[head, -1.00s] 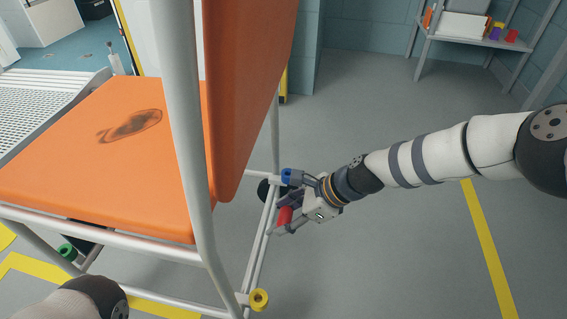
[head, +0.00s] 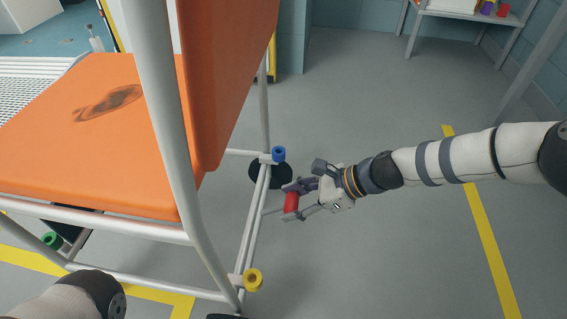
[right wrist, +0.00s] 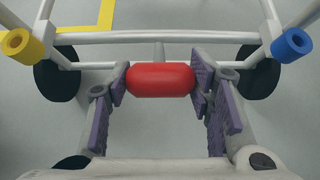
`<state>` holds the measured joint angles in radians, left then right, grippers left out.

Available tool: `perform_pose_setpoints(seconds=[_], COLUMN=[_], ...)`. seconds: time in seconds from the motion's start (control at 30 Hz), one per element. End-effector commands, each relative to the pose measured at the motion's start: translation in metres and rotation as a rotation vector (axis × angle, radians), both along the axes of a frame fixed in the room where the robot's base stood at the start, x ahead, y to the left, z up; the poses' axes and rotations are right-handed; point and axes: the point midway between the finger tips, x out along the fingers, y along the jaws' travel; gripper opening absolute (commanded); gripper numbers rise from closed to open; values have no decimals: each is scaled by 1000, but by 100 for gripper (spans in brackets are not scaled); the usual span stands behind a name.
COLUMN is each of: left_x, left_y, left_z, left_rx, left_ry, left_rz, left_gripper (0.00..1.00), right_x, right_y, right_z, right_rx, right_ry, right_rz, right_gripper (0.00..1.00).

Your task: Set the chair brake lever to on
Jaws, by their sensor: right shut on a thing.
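The chair has an orange seat (head: 80,140) and back on a pale tubular frame. The brake lever's red grip (head: 291,202) stands out to the right of the chair's low side rail. In the right wrist view the red grip (right wrist: 160,80) lies crosswise, with a short grey stem behind it reaching the frame. My right gripper (head: 297,197) is shut on the red grip, with a purple pad at each end of it. No on or off marking is readable. My left gripper is not in view; only a piece of my left arm shows at the bottom left.
A blue knob (head: 279,153) and a yellow knob (head: 252,279) sit at the rail's ends, a green one (head: 51,240) farther left. Dark wheels are under the frame. A shelf (head: 470,15) stands at the back right. The floor on the right is clear.

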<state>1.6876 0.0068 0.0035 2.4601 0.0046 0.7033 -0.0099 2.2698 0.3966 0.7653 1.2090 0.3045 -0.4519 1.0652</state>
Motion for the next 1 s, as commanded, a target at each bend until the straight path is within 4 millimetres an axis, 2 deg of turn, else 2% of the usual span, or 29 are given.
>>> perform_pose_setpoints(seconds=[0.03, 0.23, 0.27, 0.33, 0.37, 0.67, 1.0], left_x=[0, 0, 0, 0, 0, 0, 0], left_y=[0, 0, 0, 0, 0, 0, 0], left_z=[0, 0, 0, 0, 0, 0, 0], left_rx=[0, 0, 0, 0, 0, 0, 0], left_ry=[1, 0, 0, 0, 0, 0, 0], left_rz=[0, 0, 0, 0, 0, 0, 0], left_gripper=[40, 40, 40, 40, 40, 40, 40], right_x=[-11, -11, -11, -11, -10, -6, -20], right_y=[1, 1, 1, 1, 1, -4, -67], right_z=[-8, -8, -8, -7, -7, 0, 56], right_rx=[-2, -2, -2, -2, -1, -1, -1], right_ry=[21, 21, 21, 20, 19, 10, 9], right_rz=[19, 19, 19, 18, 17, 7, 8], right_gripper=[0, 0, 50, 66, 68, 68, 68])
